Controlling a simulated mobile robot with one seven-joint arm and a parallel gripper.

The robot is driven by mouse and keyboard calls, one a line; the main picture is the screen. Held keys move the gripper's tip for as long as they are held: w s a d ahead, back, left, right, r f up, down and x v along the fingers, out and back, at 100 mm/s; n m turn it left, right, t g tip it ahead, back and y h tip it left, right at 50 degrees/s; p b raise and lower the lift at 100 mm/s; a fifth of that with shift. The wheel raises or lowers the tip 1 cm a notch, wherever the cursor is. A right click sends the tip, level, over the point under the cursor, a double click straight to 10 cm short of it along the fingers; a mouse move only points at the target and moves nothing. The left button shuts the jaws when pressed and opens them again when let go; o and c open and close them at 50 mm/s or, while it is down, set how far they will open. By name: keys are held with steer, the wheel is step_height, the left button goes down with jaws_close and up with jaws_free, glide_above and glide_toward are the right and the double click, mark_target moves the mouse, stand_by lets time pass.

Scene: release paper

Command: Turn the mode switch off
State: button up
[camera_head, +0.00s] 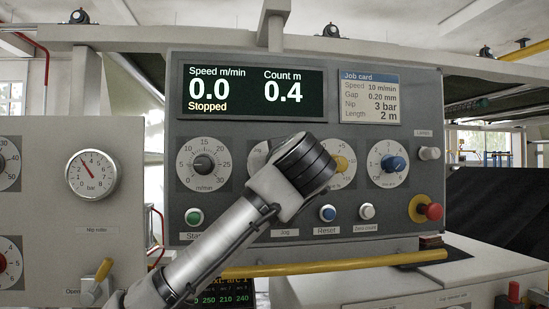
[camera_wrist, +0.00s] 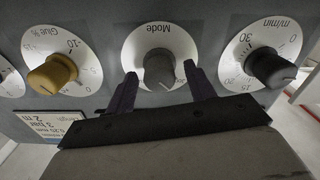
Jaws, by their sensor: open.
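The mode switch (camera_wrist: 159,70) is a dark grey knob on a round white dial marked "Mode", upside down in the wrist view. The side its pointer faces and the position labels are not readable. My gripper (camera_wrist: 160,78) is open, its two dark fingers on either side of the knob in the picture. I cannot tell whether they touch it. In the head view only the left edge of the mode dial (camera_head: 257,154) shows; my arm and wrist hide the knob and the fingers. The display (camera_head: 250,92) reads speed 0.0, "Stopped", count 0.4.
The speed knob (camera_head: 203,164) and yellow glue knob (camera_head: 341,164) flank the mode dial. A blue knob (camera_head: 394,163) and a red emergency button (camera_head: 433,211) are further right. Green (camera_head: 194,217), blue (camera_head: 327,213) and white (camera_head: 366,211) buttons sit below. A yellow bar (camera_head: 340,266) crosses the front.

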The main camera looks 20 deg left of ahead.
steer(key=c, duration=1)
steer(key=shift+w+d+f+m+b, duration=0.15)
steer(key=shift+m+b, duration=0.25)
steer(key=shift+b, duration=0.45)
steer(key=shift+m+b, duration=0.5)
steer(key=m, duration=0.2)
steer(key=shift+m, duration=2.4)
